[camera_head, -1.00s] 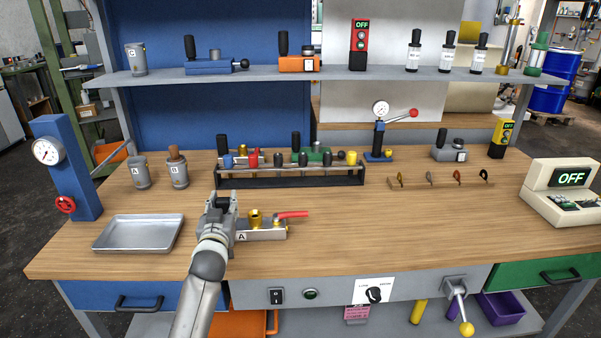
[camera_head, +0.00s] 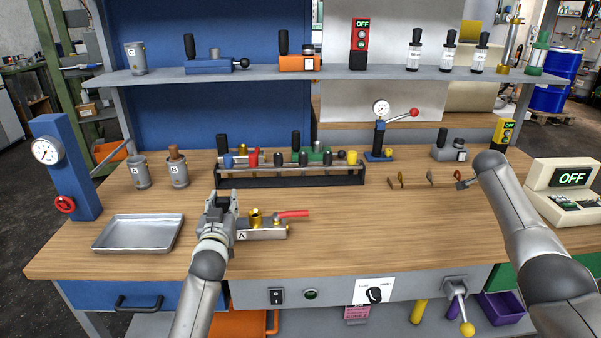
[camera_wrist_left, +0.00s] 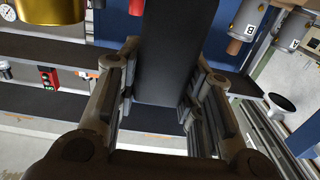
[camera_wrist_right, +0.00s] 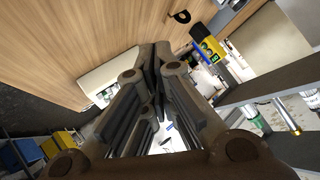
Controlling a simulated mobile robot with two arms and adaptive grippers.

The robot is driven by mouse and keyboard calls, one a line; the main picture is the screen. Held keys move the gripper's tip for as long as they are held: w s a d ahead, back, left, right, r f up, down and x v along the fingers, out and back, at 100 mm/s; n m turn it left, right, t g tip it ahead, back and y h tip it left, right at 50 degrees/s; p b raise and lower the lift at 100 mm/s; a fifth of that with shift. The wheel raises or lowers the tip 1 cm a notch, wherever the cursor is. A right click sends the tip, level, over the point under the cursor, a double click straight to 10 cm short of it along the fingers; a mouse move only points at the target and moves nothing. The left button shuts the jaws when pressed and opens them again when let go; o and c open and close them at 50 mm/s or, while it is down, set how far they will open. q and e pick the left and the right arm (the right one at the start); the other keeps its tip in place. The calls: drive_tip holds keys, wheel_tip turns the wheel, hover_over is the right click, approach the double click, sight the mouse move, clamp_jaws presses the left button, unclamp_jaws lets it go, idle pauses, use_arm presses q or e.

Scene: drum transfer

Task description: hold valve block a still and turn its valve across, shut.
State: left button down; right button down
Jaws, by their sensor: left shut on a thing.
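Valve block A (camera_head: 262,234), a silver block with an "A" label, lies on the bench front, left of centre. A brass valve body (camera_head: 255,218) stands on it; its red lever (camera_head: 293,213) points right, roughly along the block. My left gripper (camera_head: 222,198) is at the block's left end, shut on its dark upright grip (camera_wrist_left: 172,50), which fills the space between the fingers in the left wrist view. The brass also shows there (camera_wrist_left: 48,8). My right gripper (camera_head: 463,184) is over the right side of the bench, well apart from the lever; its fingers (camera_wrist_right: 155,65) look closed and empty.
A metal tray (camera_head: 138,233) lies left of the block. A rack (camera_head: 290,177) of several coloured-knob tools stands behind it.

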drive_tip(key=w+a+m+y, duration=0.1)
drive_tip(key=w+a+y, duration=0.15)
drive_tip(key=a, duration=1.05)
drive_tip(key=w+a+y, duration=0.2)
drive_tip(key=w+a, duration=0.2)
drive_tip(key=a, duration=0.8)
wheel_tip(320, 180, up, 2)
drive_tip(key=g+y, duration=0.1)
drive_tip(key=y, duration=0.4)
hover_over(302, 213)
drive_tip(key=w, duration=0.4)
drive_tip(key=shift+h, duration=0.25)
wheel_tip(302, 213, down, 8)
drive_tip(key=shift+f, duration=0.1)
drive_tip(key=shift+s, duration=0.1)
drive_tip(key=shift+s+d, duration=0.1)
drive_tip(key=shift+s, duration=1)
drive_tip(key=shift+s+f, duration=0.1)
drive_tip(key=shift+s, duration=1.05)
